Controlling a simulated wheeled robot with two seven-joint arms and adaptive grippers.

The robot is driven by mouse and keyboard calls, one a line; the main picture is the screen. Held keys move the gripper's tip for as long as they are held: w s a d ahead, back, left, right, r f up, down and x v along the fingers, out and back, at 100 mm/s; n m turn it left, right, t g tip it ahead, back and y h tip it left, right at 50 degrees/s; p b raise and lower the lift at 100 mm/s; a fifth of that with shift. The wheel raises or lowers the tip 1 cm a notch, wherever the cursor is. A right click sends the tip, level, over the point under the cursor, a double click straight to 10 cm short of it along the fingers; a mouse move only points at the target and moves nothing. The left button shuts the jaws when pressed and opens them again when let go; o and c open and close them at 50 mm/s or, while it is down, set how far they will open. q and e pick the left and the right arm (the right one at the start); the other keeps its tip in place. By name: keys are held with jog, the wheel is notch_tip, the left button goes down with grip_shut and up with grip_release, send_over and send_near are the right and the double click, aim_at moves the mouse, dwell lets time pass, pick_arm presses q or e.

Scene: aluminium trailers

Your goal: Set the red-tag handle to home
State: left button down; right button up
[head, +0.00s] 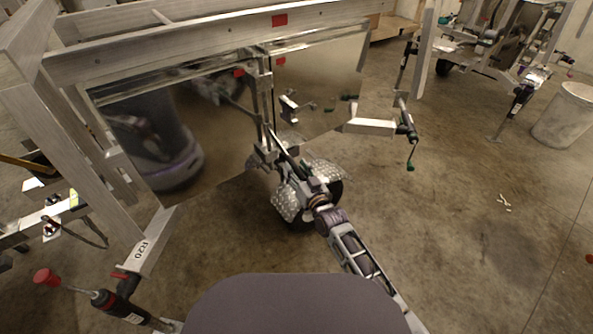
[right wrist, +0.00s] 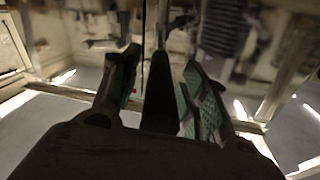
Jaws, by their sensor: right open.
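A small red tag (head: 239,72) shows on the trailer's side near an upright metal latch post (head: 266,95). A thin dark rod (head: 238,106) slants beside the post; I cannot tell for sure whether it is the tagged handle. My right gripper (head: 277,143) is at the lower part of the post, in front of the trailer side. In the right wrist view its fingers (right wrist: 160,68) are apart, with a dark upright bar (right wrist: 158,90) between them; I cannot tell whether they touch it. My left gripper is not in view.
The aluminium trailer (head: 180,52) fills the upper left. A wheel with a tread-plate fender (head: 326,172) is beside my right arm. A green-handled crank (head: 410,135) sticks out at right. A red-knobbed jack handle (head: 47,276) is at lower left. The floor at right is mostly clear.

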grip_shut()
jog(key=shift+d, duration=0.15)
dwell(0.4)
